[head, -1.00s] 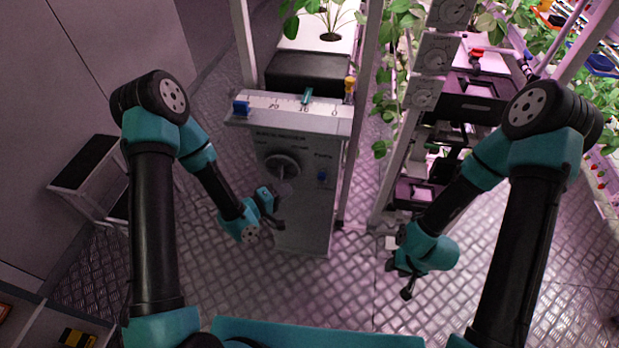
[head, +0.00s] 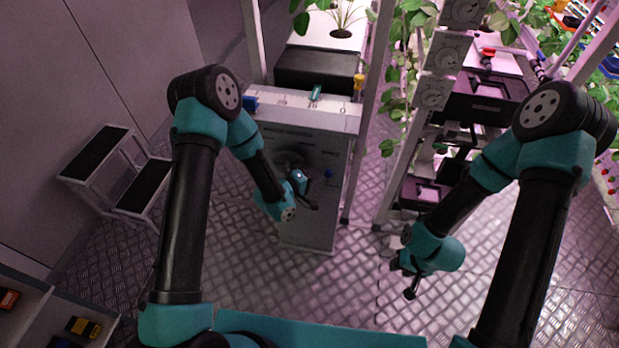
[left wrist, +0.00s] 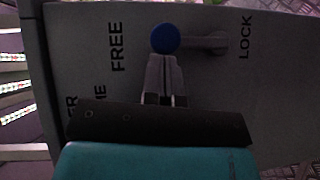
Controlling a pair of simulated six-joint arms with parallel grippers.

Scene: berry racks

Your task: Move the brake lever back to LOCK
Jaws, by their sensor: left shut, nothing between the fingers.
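The brake lever's blue knob (left wrist: 165,38) shows in the left wrist view on a grey panel, nearer the word FREE (left wrist: 117,45) than the word LOCK (left wrist: 246,37). A grey bar or slot (left wrist: 208,41) runs from it toward LOCK. The knob also shows small and blue on the cabinet front in the head view (head: 328,174). My left gripper (left wrist: 160,62) is shut and empty, its tips just below the knob; whether they touch it I cannot tell. It is in front of the cabinet in the head view (head: 308,192). My right gripper (head: 406,279) hangs low at right; its jaw opening is unclear.
The grey cabinet (head: 310,225) carries a dial, partly hidden by my left arm, and a scale with a teal pointer (head: 316,92) on top. A white post (head: 362,150) stands at its right. A step stool (head: 115,170) is at left. Floor in front is open.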

